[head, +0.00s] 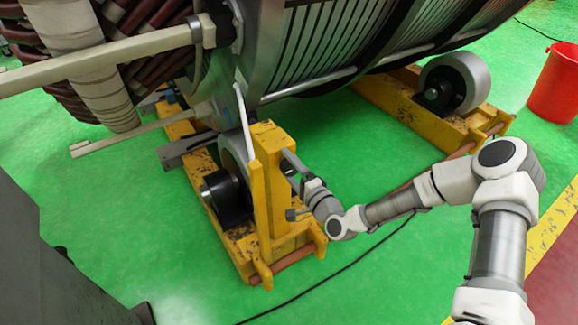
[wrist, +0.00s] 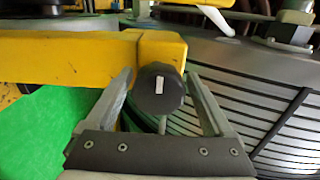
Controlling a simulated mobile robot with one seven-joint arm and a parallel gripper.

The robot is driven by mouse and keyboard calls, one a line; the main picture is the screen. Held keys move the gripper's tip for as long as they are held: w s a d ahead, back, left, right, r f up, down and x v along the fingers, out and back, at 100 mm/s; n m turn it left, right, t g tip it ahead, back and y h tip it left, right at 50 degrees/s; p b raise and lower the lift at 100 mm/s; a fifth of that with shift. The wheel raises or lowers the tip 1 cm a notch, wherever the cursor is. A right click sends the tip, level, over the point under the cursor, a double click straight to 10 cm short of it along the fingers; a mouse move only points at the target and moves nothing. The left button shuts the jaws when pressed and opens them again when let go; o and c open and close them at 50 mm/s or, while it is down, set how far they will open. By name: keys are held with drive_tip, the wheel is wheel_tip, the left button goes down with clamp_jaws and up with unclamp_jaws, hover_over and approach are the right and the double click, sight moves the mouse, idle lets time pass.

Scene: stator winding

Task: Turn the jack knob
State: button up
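The jack knob (wrist: 171,96) is a black, lobed knob with a small white mark on its face. It sits at the end of a yellow bar (wrist: 75,58) in the wrist view. My gripper (wrist: 160,76) is open, with one finger on each side of the knob and narrow gaps showing between fingers and knob. In the head view my gripper (head: 292,187) is beside the yellow upright post (head: 268,180) of the roller stand. The knob cannot be made out clearly there.
The large grey stator (head: 325,45) rests over yellow roller stands (head: 400,95) with grey rollers. A black cable (head: 330,275) lies on the green floor. A red bucket (head: 555,85) stands at the right.

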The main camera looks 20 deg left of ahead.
drive_tip(key=shift+o, duration=0.6)
drive_tip(key=shift+d, duration=0.15)
drive_tip(key=p+v, duration=0.3)
drive_tip(key=v, duration=1.4)
drive_tip(key=shift+s, duration=0.2)
